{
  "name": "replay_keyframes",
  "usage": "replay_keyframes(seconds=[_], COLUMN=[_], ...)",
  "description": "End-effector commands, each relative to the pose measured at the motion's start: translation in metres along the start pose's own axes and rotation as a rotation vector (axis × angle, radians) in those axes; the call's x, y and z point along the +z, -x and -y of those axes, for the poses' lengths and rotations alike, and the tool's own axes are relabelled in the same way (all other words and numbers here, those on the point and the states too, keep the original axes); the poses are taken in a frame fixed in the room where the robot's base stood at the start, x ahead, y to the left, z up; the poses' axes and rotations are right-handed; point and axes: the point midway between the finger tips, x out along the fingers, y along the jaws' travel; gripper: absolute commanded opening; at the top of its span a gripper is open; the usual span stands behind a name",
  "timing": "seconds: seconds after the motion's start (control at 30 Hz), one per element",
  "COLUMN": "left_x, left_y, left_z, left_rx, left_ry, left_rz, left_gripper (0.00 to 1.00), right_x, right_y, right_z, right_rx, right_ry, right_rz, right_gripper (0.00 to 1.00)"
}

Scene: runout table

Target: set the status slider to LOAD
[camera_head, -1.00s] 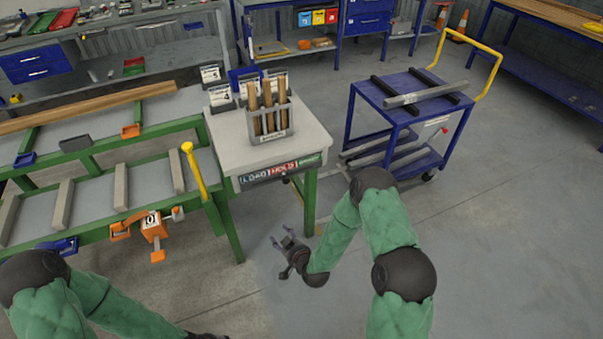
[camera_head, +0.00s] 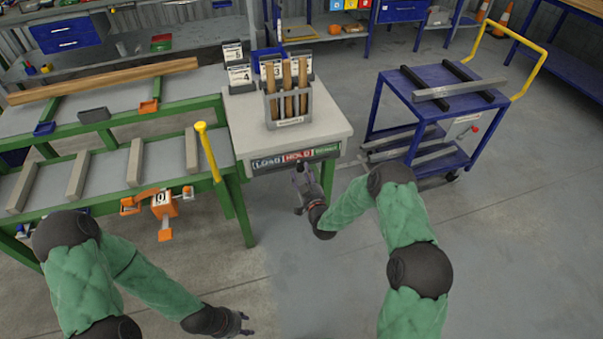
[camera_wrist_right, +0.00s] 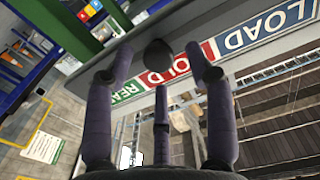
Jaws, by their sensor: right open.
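The status slider strip (camera_head: 272,162) runs along the front edge of the grey-topped table. It carries LOAD, a red HOLD and a green section, partly readable as READY in the right wrist view (camera_wrist_right: 245,37). A dark rounded knob (camera_wrist_right: 158,53) stands out in front of the HOLD section there. My right gripper (camera_head: 304,172) is just below the strip near HOLD. In the wrist view my right gripper (camera_wrist_right: 155,65) is open, its fingers spread around the knob without visibly closing on it. My left gripper (camera_head: 243,322) hangs low over the floor, its fingers too small to judge.
A grey holder (camera_head: 290,108) with wooden handles and several number cards (camera_head: 240,75) stand on the table (camera_head: 240,115). A green-framed rack (camera_head: 110,130) adjoins it on the left. A blue trolley (camera_head: 425,82) stands to the right. The floor in front is clear.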

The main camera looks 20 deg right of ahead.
Motion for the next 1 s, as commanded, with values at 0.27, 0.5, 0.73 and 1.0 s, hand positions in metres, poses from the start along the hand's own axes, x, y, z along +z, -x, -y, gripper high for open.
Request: replay_keyframes(seconds=[0.27, 0.5, 0.73, 1.0], left_x=[0.000, 0.000, 0.000, 0.000], left_y=[-0.006, -0.006, -0.006, -0.005], left_z=[0.002, 0.002, 0.002, 0.002], left_rx=[0.000, 0.000, 0.000, 0.000], left_ry=[0.000, 0.000, 0.000, 0.000], left_rz=[0.000, 0.000, 0.000, 0.000], left_gripper=[0.40, 0.40, 0.40, 0.40], right_x=[0.000, 0.000, 0.000, -0.001], right_y=[-0.020, -0.021, -0.021, -0.020], right_z=[0.000, 0.000, 0.000, 0.001], right_rx=[0.001, 0.001, 0.000, 0.000], right_ry=[-0.001, -0.001, -0.001, -0.001], right_rz=[0.000, 0.001, 0.001, -0.002], right_gripper=[0.55, 0.55, 0.00, 0.00])
